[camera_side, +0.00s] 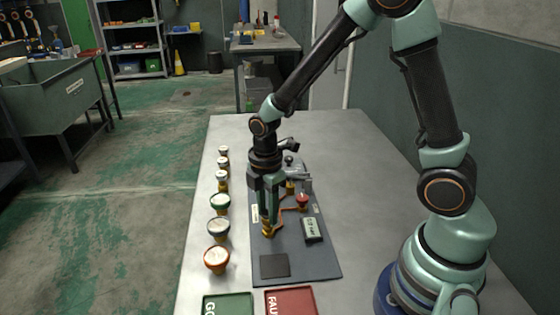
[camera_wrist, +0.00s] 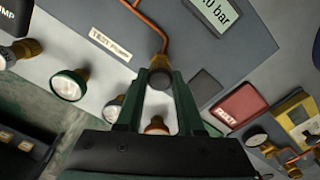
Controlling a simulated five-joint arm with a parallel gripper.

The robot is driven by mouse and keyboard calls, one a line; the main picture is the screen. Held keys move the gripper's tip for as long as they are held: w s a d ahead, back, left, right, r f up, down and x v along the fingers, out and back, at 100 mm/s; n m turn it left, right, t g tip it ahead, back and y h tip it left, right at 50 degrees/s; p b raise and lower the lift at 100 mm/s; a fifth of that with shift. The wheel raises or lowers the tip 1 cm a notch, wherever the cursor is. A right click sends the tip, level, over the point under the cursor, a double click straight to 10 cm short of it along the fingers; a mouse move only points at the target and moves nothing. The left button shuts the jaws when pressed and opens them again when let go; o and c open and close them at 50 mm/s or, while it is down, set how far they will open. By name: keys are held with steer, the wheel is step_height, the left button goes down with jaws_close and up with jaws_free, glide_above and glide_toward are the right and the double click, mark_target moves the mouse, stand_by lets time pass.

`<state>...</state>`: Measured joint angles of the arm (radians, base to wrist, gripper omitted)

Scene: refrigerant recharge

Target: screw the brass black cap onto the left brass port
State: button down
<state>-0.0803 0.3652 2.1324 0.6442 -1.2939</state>
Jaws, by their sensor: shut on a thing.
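My gripper (camera_side: 267,218) points down over the grey board, its green fingers closed around a small dark round cap (camera_wrist: 159,79), seen between the fingertips in the wrist view. Directly at the fingertips is a brass port (camera_side: 268,231) at the end of a copper tube; it also shows in the wrist view (camera_wrist: 161,61). The cap appears lined up with this port, close to or touching it. Fingers hide most of the cap in the side view, so I cannot tell how far it sits on the port.
The board (camera_side: 295,262) carries a pressure display (camera_side: 312,230) and a red knob (camera_side: 302,199). Green (camera_side: 228,305) and red (camera_side: 291,301) trays lie in front.

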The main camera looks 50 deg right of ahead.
steer(key=shift+f, duration=0.7)
steer(key=shift+m, duration=1.8)
steer(key=m, duration=0.3)
